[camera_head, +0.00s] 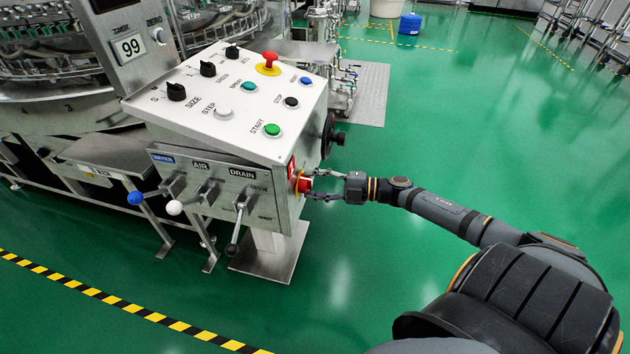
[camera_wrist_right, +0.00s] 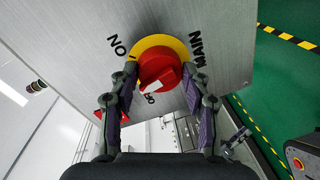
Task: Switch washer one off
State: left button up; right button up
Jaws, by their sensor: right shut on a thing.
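The washer's control box (camera_head: 215,110) stands on a metal pedestal left of centre in the head view. A red rotary main switch (camera_head: 305,184) on a yellow disc sits on its right side. In the wrist view the red knob (camera_wrist_right: 158,70) sits between "ON" and "MAIN" lettering, with a pale mark on its front; smaller lettering below it is partly covered. My right gripper (camera_head: 313,184) reaches in from the right and is shut on the knob, one finger on each side; its fingers also show in the wrist view (camera_wrist_right: 160,82). My left gripper is not in view.
The sloping panel has a red emergency button (camera_head: 268,64), a green start button (camera_head: 272,130) and several black knobs. A black handwheel (camera_head: 330,137) juts out just above my right gripper. Lever handles (camera_head: 237,230) hang at the front. The green floor on the right is open.

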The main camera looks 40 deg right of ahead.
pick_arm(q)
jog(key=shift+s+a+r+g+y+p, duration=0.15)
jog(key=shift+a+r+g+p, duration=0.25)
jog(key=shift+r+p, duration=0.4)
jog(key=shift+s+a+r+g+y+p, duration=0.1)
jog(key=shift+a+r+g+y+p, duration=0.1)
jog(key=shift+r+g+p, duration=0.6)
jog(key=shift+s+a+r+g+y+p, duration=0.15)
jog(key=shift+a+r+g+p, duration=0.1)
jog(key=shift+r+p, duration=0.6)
pick_arm(e)
jog(key=shift+r+n+t+h, duration=0.1)
jog(key=shift+n+t+h, duration=0.3)
jog(key=shift+n, duration=2.7)
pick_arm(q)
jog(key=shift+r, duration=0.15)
pick_arm(e)
jog(key=o, duration=1.2)
jog(key=shift+c, duration=0.2)
jog(key=v, duration=0.7)
jog(key=shift+s, duration=0.2)
jog(key=shift+d, duration=0.1)
